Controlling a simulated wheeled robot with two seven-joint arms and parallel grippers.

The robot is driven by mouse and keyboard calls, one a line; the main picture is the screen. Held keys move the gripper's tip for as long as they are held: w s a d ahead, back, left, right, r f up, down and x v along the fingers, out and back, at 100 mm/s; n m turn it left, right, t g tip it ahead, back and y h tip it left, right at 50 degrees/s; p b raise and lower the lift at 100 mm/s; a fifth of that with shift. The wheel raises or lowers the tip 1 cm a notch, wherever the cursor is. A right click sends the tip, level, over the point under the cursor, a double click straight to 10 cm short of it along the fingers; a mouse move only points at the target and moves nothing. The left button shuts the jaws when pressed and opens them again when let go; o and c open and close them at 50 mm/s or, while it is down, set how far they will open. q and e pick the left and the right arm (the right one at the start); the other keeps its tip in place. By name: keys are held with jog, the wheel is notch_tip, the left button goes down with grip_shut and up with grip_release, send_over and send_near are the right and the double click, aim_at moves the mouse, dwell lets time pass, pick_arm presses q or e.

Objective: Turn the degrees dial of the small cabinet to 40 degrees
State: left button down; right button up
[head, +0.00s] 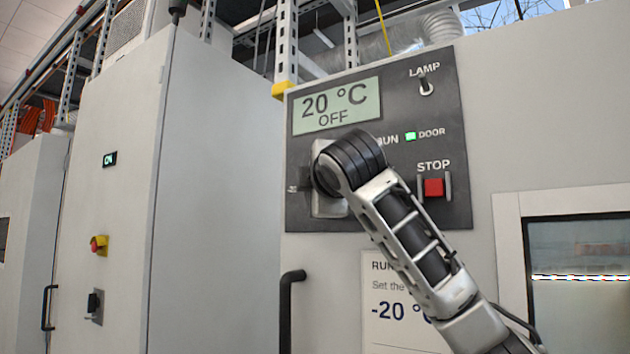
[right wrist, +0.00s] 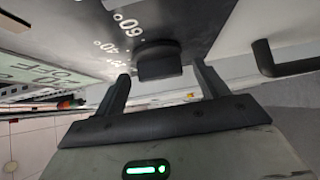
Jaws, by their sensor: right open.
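The small cabinet (head: 560,130) carries a dark control panel (head: 300,215) with a display (head: 336,106) reading "20 °C OFF". In the head view my right arm covers the dial. In the right wrist view the black degrees dial (right wrist: 158,62) stands out from the panel, with white marks and numbers such as 60 and 40 beside it. My right gripper (right wrist: 162,73) is open, with one fingertip on each side of the dial's knob and gaps showing. I cannot tell where the dial's pointer stands. My left gripper is not in view.
The panel also has a lamp switch (head: 426,87), a lit green door light (head: 410,136) and a red stop button (head: 434,187). A black handle (head: 286,310) sticks out below left. A paper notice (head: 378,300) reads "-20 °". A tall cabinet (head: 125,180) stands left.

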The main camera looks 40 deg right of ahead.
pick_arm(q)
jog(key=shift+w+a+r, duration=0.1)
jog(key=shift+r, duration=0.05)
pick_arm(e)
jog(key=shift+w+d, duration=0.25)
jog(key=shift+w, duration=0.35)
jog(key=c, duration=0.9)
jog(key=shift+f, duration=0.1)
